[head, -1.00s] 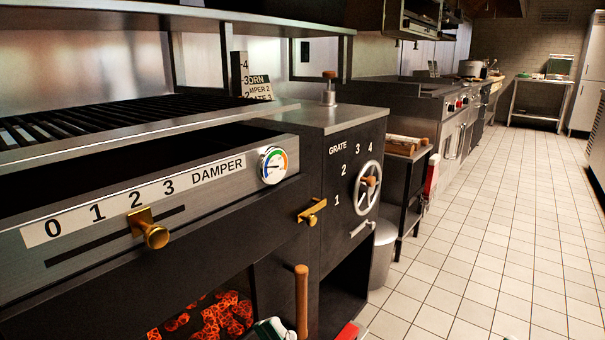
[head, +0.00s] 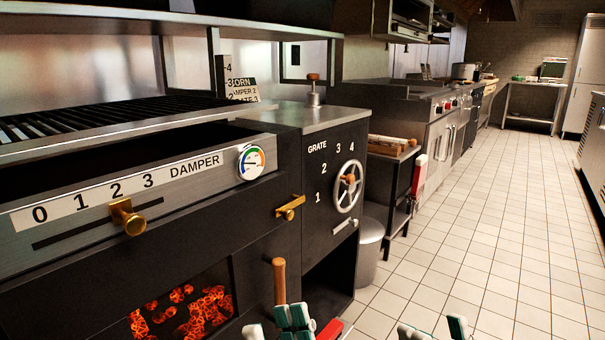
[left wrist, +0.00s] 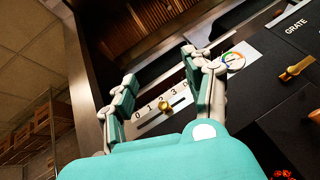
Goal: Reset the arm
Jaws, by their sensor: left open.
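My left gripper (head: 274,327) shows at the bottom edge of the head view, in front of the stove's lower part. In the left wrist view its two teal-padded fingers (left wrist: 164,90) are spread apart with nothing between the tips. The damper scale and its brass knob (left wrist: 163,106) show beyond them. My right gripper (head: 433,329) is at the bottom edge of the head view, right of the left one. Its tips are apart, with floor tiles between them; its lower part is cut off. The brass damper knob (head: 128,217) stands roughly below the 2.
The black stove has a round gauge (head: 251,162), a brass handle (head: 290,207) and a grate wheel (head: 348,187). Glowing coals (head: 190,315) show in its opening. A wooden handle (head: 279,280) stands upright near the left gripper. A bin (head: 368,252) is beside the stove. The tiled floor (head: 480,230) at right is clear.

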